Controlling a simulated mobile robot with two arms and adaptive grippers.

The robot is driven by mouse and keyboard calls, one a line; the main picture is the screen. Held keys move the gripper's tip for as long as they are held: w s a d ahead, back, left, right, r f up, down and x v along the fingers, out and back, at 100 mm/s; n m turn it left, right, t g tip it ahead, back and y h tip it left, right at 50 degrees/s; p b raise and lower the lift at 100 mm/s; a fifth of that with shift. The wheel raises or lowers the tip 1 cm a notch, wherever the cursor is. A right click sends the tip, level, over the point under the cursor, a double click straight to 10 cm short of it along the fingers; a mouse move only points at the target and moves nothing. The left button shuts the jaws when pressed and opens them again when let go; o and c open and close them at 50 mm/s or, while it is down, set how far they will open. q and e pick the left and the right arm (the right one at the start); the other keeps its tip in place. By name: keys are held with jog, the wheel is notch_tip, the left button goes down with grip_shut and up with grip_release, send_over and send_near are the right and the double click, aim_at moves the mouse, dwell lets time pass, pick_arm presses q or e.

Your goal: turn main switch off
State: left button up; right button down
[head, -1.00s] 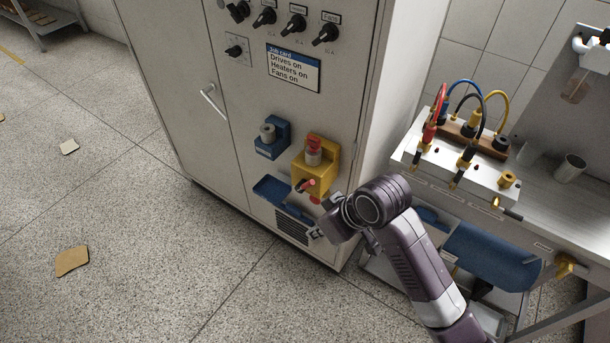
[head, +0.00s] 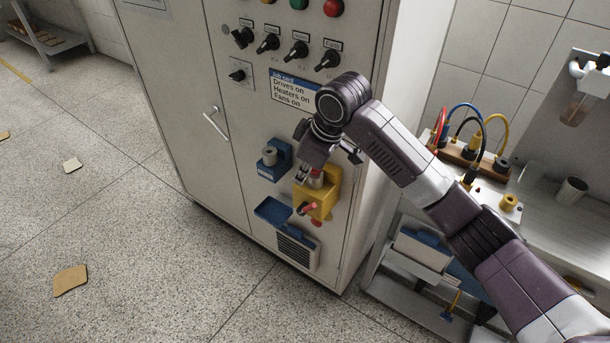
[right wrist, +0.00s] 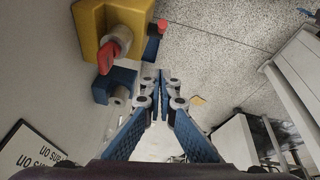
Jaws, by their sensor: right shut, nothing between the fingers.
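The grey cabinet (head: 160,70) stands upright with a row of black rotary knobs near its top. I cannot read which is the main switch. A yellow box (head: 328,190) with a red-tipped part (head: 307,208) is on the lower door; it also shows in the right wrist view (right wrist: 88,25). My right gripper (head: 303,173) points down in front of the cabinet, close to the yellow box. In the right wrist view its fingers (right wrist: 160,84) are shut and empty. My left gripper is out of view.
A job card (head: 293,90) reads drives, heaters and fans on; my arm covers its right edge. Blue holders (head: 272,165) and a door handle (head: 215,122) stick out from the cabinet. A bench (head: 545,215) with coloured cables stands at right.

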aim_at(309, 206)
jog(key=f, duration=0.2)
jog(key=f+p, duration=0.1)
jog(key=f, duration=0.2)
jog(key=w+f, duration=0.1)
jog(key=f, duration=0.2)
jog(key=shift+d, duration=0.25)
jog(key=shift+s+d+f, duration=0.2)
jog(key=shift+s+d, duration=0.1)
jog(key=shift+d, duration=0.1)
jog(key=shift+f, duration=0.1)
jog(key=shift+p, duration=0.3)
jog(key=shift+s+d+y, duration=0.15)
jog(key=shift+d+y, duration=0.05)
jog(key=shift+y, duration=0.1)
jog(key=shift+f, duration=0.1)
